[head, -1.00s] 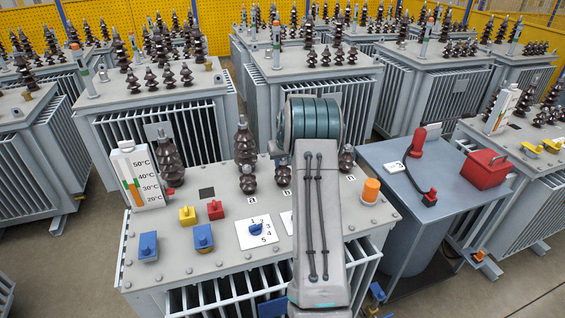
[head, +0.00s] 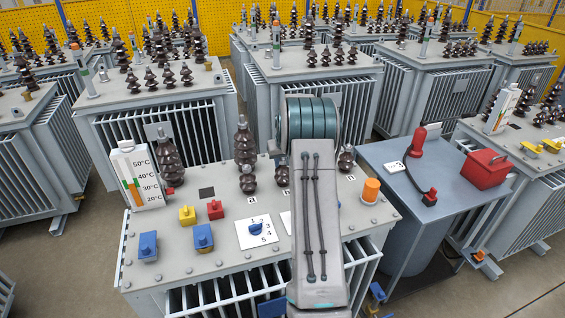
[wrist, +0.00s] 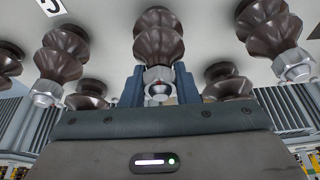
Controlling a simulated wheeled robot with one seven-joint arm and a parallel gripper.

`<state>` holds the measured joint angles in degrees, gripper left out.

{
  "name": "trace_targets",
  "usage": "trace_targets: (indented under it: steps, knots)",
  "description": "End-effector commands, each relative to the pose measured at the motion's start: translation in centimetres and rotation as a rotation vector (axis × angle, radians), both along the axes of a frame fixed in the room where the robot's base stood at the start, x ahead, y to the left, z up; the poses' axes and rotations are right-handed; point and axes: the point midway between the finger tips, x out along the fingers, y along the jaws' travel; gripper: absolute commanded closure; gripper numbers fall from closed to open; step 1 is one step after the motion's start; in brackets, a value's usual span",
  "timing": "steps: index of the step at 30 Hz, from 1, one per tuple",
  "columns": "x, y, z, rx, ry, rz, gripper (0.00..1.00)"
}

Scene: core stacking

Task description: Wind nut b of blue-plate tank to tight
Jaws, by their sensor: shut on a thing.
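The blue-plate tank (head: 165,262) is the near grey transformer, with a blue plate (head: 271,308) low on its front. Its lid carries small dark bushings; bushing a (head: 248,182) is clear, and the one to its right (head: 282,175) is partly behind my arm. In the wrist view my gripper (wrist: 158,74) has its two blue fingers shut on a silver nut (wrist: 158,90) at the end of the middle brown bushing (wrist: 159,38). Its letter is not readable there. In the head view my arm hides the gripper and nut.
Neighbouring bushings with silver nuts stand left (wrist: 46,92) and right (wrist: 294,66) of my gripper, close by. The lid also has a thermometer block (head: 137,175), a numbered dial (head: 256,230) and an orange cap (head: 371,189). A side table (head: 385,165) holds a red box (head: 485,169).

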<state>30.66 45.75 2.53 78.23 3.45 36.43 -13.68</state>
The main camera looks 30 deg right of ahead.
Motion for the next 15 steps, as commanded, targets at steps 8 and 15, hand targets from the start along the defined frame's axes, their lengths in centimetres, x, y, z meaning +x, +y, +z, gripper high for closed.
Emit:
trace_targets:
  steps: [8,15]
  knots:
    - [0.04,0.13,-0.14,-0.003,0.001,-0.272,1.00]
    - [0.00,0.01,-0.02,0.000,-0.001,-0.377,1.00]
